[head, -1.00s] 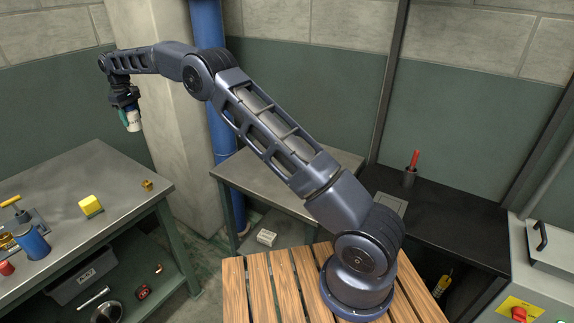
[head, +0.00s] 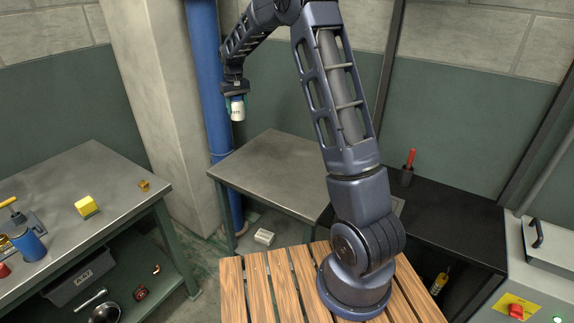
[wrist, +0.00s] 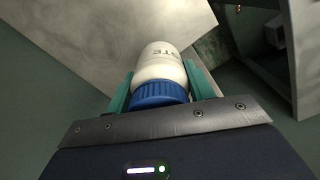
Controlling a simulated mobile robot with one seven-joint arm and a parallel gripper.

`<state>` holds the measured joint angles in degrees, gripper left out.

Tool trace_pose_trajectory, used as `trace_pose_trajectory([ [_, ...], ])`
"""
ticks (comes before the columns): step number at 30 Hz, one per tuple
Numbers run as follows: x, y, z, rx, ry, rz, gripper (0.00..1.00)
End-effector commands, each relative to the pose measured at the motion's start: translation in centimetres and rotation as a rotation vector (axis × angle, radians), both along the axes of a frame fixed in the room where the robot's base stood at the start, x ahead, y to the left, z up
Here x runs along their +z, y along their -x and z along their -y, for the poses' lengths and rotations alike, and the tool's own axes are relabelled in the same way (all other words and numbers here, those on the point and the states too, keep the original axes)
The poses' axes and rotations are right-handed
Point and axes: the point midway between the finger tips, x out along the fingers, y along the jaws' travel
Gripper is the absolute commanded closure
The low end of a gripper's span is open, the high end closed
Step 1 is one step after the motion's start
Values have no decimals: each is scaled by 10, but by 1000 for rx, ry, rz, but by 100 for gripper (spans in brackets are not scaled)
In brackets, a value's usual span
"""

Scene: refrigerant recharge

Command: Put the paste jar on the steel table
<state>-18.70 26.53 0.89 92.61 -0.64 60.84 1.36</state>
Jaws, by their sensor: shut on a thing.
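The paste jar (head: 237,110) is white with a blue lid and letters on its side. In the wrist view the jar (wrist: 160,62) sits between the green fingers, its lid end towards my gripper's palm. My gripper (head: 236,99) is shut on the jar and holds it in the air, above the level of the tables and in front of the blue pipe. The small steel table (head: 270,165) has a bare grey top and stands below and to the right of the jar in the head view.
A workbench (head: 110,185) at left carries a yellow block (head: 86,206), a small brass piece (head: 144,185) and a blue can (head: 28,244). A blue pipe (head: 206,80) stands behind the jar.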

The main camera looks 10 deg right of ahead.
Motion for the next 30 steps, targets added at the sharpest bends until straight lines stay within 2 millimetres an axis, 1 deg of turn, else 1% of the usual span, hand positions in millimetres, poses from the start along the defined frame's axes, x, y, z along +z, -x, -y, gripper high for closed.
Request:
trace_pose_trajectory([
  [1,0,9,23,-41,0,0,78],
  [3,-4,22,50,-96,-1,0,78],
  [6,-10,41,85,-169,-1,-1,78],
  [9,-15,59,113,-230,-2,-1,78],
  [12,-18,73,132,-277,-3,0,78],
  [16,-22,85,147,-311,-3,-1,78],
  [20,-33,89,151,-323,-3,-2,78],
  [23,-51,89,151,-323,-2,-4,78],
  [30,-103,89,151,-322,-2,-5,78],
])
